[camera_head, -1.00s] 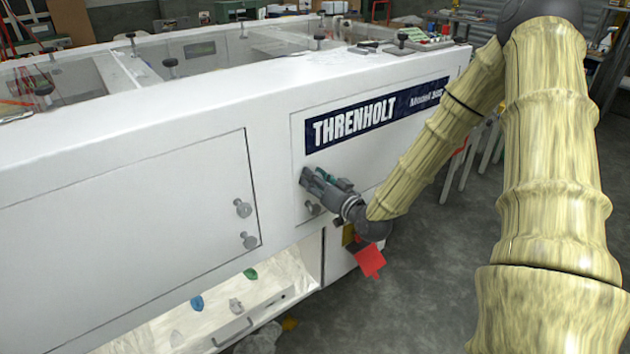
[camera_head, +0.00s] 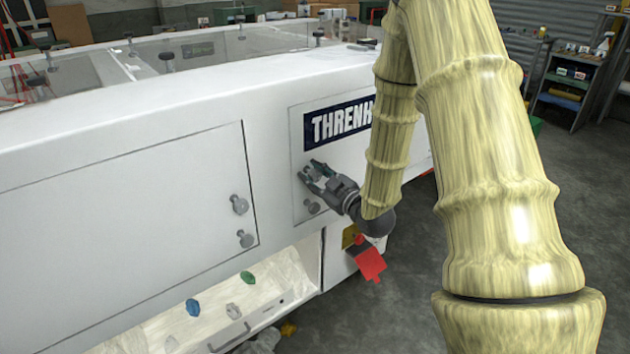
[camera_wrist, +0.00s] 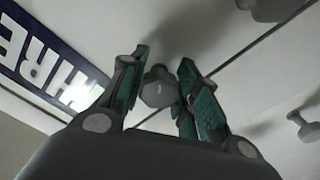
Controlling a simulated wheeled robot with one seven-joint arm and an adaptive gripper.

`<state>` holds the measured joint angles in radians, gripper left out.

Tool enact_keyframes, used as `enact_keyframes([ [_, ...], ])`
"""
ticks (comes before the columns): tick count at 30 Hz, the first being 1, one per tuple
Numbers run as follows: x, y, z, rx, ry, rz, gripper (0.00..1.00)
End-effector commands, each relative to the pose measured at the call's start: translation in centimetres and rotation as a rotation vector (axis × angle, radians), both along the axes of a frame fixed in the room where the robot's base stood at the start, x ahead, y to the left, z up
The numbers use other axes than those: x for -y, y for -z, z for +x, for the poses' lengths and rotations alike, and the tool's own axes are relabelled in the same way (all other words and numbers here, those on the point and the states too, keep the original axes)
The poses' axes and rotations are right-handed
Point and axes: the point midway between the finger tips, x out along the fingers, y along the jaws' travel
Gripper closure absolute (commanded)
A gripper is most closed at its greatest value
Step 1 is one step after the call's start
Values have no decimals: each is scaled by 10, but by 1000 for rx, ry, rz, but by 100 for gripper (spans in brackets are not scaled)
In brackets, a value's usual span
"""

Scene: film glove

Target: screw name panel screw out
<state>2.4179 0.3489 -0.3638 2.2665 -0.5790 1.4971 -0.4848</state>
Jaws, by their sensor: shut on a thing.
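The name panel (camera_head: 340,165) is a white plate on the machine's front, with a dark blue THRENHOLT sign (camera_head: 335,124) partly hidden behind my arm. My gripper (camera_head: 312,174) is at the panel's left edge. In the wrist view its teal fingers (camera_wrist: 160,88) are closed on both sides of a grey name panel screw (camera_wrist: 158,90), whose hexagonal head faces the camera. I cannot tell how far the screw stands out of the panel. Another grey screw (camera_head: 313,207) sits lower on the same panel, just below the gripper.
A large door (camera_head: 130,215) with two grey knobs (camera_head: 240,204) is left of the panel. An open lit bay (camera_head: 250,305) with coloured pieces lies under the door.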

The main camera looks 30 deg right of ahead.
Motion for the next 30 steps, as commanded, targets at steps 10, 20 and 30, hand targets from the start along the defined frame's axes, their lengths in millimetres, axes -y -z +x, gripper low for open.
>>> enact_keyframes([
  [10, 0, 2, 1, 27, -2, -331, 92],
  [20, 2, 0, 2, 51, 0, -612, 92],
  [30, 2, -3, 2, 65, 1, -784, 92],
])
